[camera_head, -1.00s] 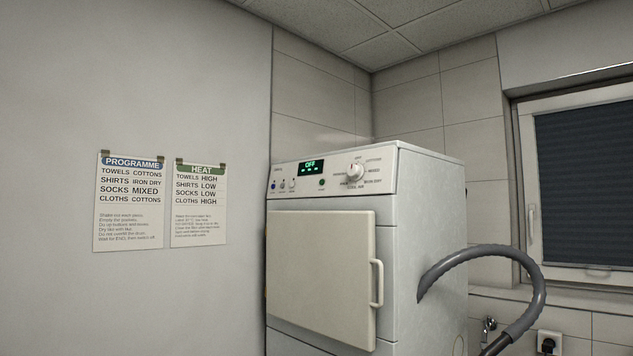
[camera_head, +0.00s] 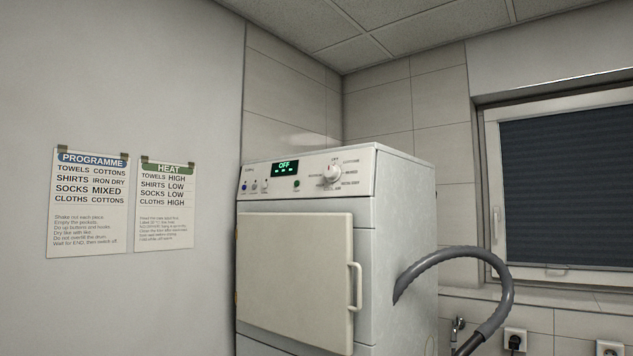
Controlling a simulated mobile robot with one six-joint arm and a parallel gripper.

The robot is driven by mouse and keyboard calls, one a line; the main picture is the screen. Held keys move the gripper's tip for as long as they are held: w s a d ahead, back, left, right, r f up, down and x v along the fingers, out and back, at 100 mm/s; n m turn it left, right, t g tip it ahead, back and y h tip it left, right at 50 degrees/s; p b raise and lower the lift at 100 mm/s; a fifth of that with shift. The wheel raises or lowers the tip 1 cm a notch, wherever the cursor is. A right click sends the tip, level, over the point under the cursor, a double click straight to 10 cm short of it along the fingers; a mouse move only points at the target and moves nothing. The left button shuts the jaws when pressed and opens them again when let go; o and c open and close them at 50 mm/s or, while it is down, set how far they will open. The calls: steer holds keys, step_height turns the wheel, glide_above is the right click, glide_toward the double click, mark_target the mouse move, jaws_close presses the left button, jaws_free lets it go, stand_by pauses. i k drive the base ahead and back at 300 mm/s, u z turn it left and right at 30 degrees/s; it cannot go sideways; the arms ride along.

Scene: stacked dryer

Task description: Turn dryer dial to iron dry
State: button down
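The white dryer (camera_head: 400,215) stands in the corner of the room, in the middle of the head view. Its round white dial (camera_head: 333,174) sits on the right part of the front control panel. Small labels ring the dial, with iron dry at its lower right and off at its top. Which label the dial points to is too small to tell. The green display (camera_head: 285,168) left of the dial reads OFF. My gripper is not in the head view.
The dryer door (camera_head: 294,280) is shut, with a handle (camera_head: 356,287) on its right edge. A grey hose (camera_head: 470,252) loops out on the right. A programme sheet (camera_head: 92,205) and a heat sheet (camera_head: 165,205) hang on the left wall. A window is at right.

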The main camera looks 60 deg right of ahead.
mark_target(331, 173)
steer(key=u, duration=0.35)
steer(key=k, duration=0.15)
steer(key=z, duration=2)
steer(key=k, duration=0.85)
steer(key=u, duration=0.2)
steer(key=i, duration=0.85)
steer(key=z, duration=0.05)
